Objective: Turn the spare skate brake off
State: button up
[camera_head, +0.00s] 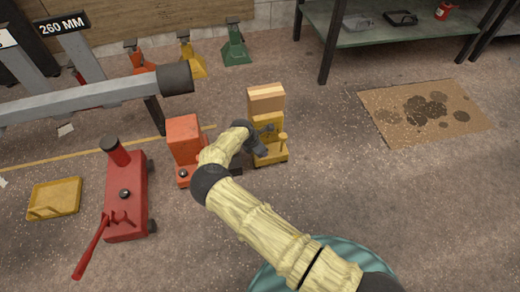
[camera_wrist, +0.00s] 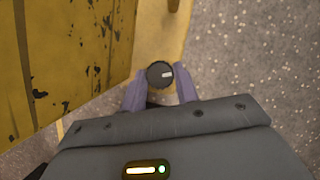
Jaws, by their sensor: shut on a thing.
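A yellow machine skate (camera_head: 272,158) with a pale wooden block (camera_head: 266,100) on top stands on the floor in the middle of the head view. Its worn, chipped yellow side (camera_wrist: 75,55) fills the left of the wrist view. A dark round knob (camera_wrist: 160,74) with a short white mark toward its right side sits over the yellow base. My gripper (camera_head: 261,151) is low at the skate's left side in the head view. In the wrist view my gripper (camera_wrist: 160,88) has its fingers shut on the knob, one on each side. The knob is hidden in the head view.
An orange skate (camera_head: 184,140) stands just left of my gripper. A red jack (camera_head: 125,200) and a yellow tray (camera_head: 54,198) are farther left. A grey beam (camera_head: 90,97) crosses the upper left. Stained cardboard (camera_head: 425,112) lies right, with clear floor before it.

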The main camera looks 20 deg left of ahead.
jog(key=o, duration=1)
jog(key=shift+f, duration=0.1)
jog(key=shift+s+a+r+p, duration=0.15)
jog(key=shift+r+p, duration=0.25)
jog(key=shift+r, duration=0.25)
jog(key=shift+p+v, duration=4.2)
jog(key=shift+v, duration=3.85)
jog(key=shift+s, duration=0.15)
